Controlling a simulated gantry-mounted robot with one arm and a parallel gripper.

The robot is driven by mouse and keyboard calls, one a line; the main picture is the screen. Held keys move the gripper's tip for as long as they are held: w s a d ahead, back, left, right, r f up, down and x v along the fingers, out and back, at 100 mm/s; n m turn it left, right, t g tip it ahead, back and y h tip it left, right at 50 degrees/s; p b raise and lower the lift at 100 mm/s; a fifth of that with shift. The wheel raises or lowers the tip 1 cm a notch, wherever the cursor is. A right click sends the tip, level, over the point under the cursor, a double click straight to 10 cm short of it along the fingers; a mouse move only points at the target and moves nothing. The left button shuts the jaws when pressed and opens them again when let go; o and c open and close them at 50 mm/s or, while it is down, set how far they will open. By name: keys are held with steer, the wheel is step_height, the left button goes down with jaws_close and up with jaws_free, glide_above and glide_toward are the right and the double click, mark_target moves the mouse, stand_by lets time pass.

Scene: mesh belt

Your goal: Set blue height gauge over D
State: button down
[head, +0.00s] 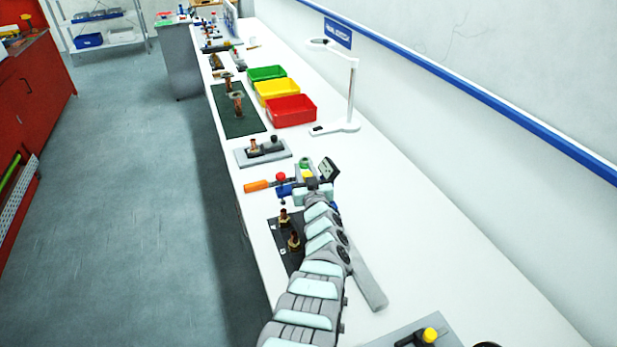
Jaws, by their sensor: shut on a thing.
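The blue height gauge (284,190), a small blue body with a red knob on top and a thin part below, is at the tip of my gripper (297,190). My gripper is shut on it, to the left of my wrist, above the far end of a dark mat (275,232). Two brass-coloured fittings stand on this mat: one farther (284,217) and one nearer (294,241). Small pale marks show on the mat, but I cannot read which is D. My arm hides the mat's right side. I cannot tell the gap between the gauge and the farther fitting.
An orange-handled tool (256,185) lies just behind the gauge. A grey plate with a fitting (263,150) lies beyond. Red (291,110), yellow (276,91) and green (266,73) bins stand farther back beside a white lamp (350,100).

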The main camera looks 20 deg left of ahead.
steer(key=shift+a+f, duration=0.1)
steer(key=shift+f, duration=0.1)
steer(key=c, duration=1.5)
jaws_free()
steer(key=shift+c, duration=0.2)
steer(key=shift+o, duration=0.9)
steer(key=shift+w+a+r, duration=0.15)
steer(key=p+v, duration=0.5)
steer(key=v, duration=0.6)
steer(key=shift+p, duration=0.3)
